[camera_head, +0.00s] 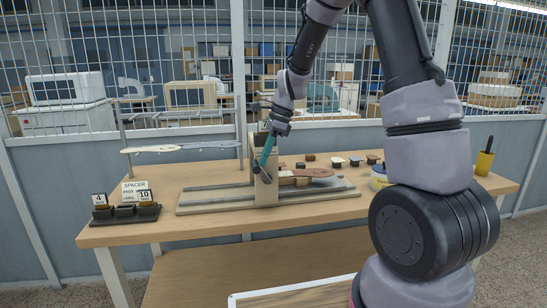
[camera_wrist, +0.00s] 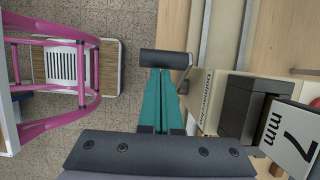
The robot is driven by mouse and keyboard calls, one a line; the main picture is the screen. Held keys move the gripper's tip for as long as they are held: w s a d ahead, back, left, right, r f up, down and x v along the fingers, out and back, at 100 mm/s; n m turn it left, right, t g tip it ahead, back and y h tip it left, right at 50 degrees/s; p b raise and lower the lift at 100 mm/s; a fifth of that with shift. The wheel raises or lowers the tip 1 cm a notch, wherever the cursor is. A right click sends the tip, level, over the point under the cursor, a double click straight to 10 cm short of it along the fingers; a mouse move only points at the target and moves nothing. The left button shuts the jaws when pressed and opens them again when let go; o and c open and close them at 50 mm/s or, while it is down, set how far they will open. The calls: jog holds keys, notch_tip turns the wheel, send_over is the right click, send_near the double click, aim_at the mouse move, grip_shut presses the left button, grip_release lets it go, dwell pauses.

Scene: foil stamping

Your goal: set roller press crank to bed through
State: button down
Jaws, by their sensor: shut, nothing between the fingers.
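The roller press (camera_head: 266,188) is a pale wooden upright on a long railed base on the table. Its crank has a dark cylindrical handle (camera_head: 262,172) on the near side. The handle shows large in the wrist view (camera_wrist: 166,59), with a short crank arm running beside it towards the press. My gripper (camera_head: 265,160), with teal fingers, reaches down in front of the press and is shut with nothing held. In the wrist view the fingertips (camera_wrist: 163,72) end at the handle's edge; I cannot tell whether they touch it. A brown, paddle-like piece (camera_head: 310,173) lies at the press bed.
A 7 mm block (camera_wrist: 292,140) sits beside a dark block on the press top. A rack (camera_head: 183,148) and spacer holder (camera_head: 125,213) stand left. Small blocks (camera_head: 338,162) and a yellow cup (camera_head: 484,163) are right. A pink-framed stool (camera_wrist: 65,75) stands on the floor.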

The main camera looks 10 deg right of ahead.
aim_at(255, 163)
jog(key=a+h, duration=0.3)
jog(key=shift+f, duration=0.4)
jog(key=a+f+h, duration=0.1)
jog(key=f+h, duration=0.3)
jog(key=h, duration=0.1)
jog(key=a+f+h, duration=0.2)
jog(key=f+h, duration=0.2)
jog(key=h, duration=0.1)
jog(key=a+f+h, duration=0.2)
jog(key=f+h, duration=0.2)
jog(key=h, duration=0.2)
jog(key=shift+a, duration=0.1)
jog(key=shift+f+h, duration=0.35)
jog(key=shift+h, duration=0.05)
jog(key=shift+d+f, duration=0.35)
jog(key=shift+f, duration=0.2)
jog(key=shift+d+f, duration=0.3)
jog(key=shift+f, duration=0.2)
